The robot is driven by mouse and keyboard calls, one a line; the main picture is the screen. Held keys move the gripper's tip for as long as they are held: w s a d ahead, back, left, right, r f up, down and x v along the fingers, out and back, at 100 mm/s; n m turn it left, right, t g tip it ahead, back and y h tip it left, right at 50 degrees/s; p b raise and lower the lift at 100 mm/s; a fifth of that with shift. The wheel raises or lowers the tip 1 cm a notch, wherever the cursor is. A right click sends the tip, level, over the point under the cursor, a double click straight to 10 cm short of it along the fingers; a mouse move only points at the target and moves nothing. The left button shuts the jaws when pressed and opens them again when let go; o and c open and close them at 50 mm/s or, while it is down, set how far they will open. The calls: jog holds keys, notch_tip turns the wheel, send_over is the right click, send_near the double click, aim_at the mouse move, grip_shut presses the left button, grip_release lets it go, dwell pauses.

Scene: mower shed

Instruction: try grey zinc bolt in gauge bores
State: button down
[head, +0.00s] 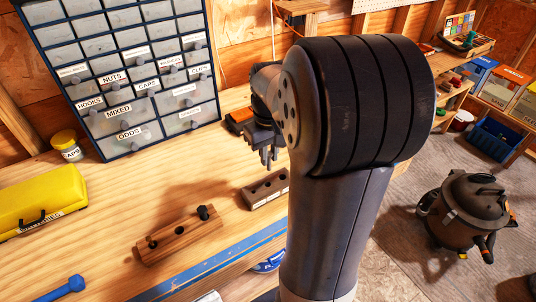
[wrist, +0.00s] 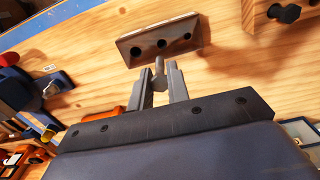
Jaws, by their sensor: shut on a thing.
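My gripper (wrist: 160,82) is shut on a grey bolt (wrist: 160,70), whose shank points away from my wrist, towards the gauge block. In the head view my gripper (head: 268,157) hangs above the bench and the bolt is hard to make out.
A brown wooden rack (head: 180,243) holds a dark bolt (head: 207,212) at its right end. A drawer cabinet (head: 107,62) stands behind. A yellow case (head: 38,201), a capped jar (head: 67,145) and a blue tool (head: 63,287) lie left. An orange-and-black item (head: 238,122) sits behind my gripper.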

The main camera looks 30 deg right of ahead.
aim_at(268, 169)
jog(key=shift+a, duration=0.35)
jog(key=shift+d, duration=0.2)
jog(key=shift+a+f+b, duration=0.1)
jog(key=shift+f+b, duration=0.25)
jog(key=shift+f, duration=0.25)
jog(key=shift+f+b, duration=1.45)
jog(key=shift+f, duration=0.8)
jog(key=shift+f+b, duration=1.1)
jog(key=shift+f, duration=0.6)
jog(key=c, duration=1.3)
grip_release()
notch_tip(268, 169, up, 11)
jog(key=shift+f, duration=0.1)
